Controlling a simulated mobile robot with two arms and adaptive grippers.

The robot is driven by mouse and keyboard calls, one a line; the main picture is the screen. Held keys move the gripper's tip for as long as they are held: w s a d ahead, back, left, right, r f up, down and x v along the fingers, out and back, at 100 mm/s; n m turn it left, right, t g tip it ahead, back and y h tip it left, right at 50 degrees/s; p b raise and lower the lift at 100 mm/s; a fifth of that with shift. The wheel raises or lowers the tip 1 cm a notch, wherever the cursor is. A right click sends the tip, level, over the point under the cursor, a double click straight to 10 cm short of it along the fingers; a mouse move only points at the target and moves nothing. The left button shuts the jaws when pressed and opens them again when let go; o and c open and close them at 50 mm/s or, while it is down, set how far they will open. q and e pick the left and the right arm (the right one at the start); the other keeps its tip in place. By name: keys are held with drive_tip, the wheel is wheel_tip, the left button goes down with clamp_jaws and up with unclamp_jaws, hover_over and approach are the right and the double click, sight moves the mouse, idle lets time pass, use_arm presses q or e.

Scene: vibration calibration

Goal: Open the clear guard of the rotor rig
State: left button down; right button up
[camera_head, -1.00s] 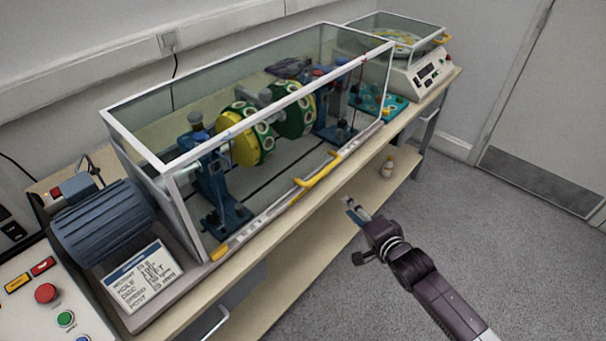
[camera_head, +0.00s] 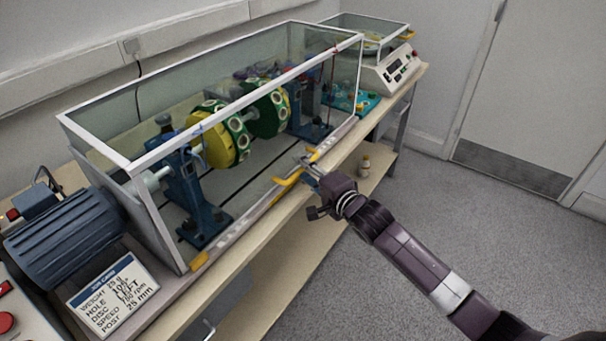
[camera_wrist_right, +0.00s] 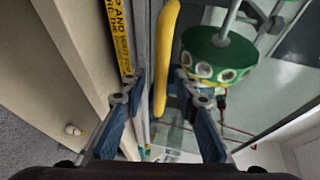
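The clear guard (camera_head: 215,121) is a long glass box with a white frame. It is closed over the rotor rig, whose yellow disc (camera_head: 217,148) and green disc (camera_head: 270,112) show through the glass. A yellow handle (camera_head: 287,181) runs along the guard's lower front edge. My right gripper (camera_head: 309,166) is at the handle's right end. In the right wrist view my right gripper (camera_wrist_right: 157,82) is open, with the yellow handle (camera_wrist_right: 167,50) running between its fingers. Whether a finger touches it I cannot tell. My left gripper is not in view.
A blue motor (camera_head: 68,238) and a text card (camera_head: 113,294) are left of the guard. A scale-like device (camera_head: 390,68) and a teal tray (camera_head: 357,102) stand at the bench's far right. A small bottle (camera_head: 364,166) is on the lower shelf. The floor in front is clear.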

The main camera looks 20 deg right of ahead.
drive_tip(key=shift+w, duration=0.15)
clamp_jaws()
idle(0.4)
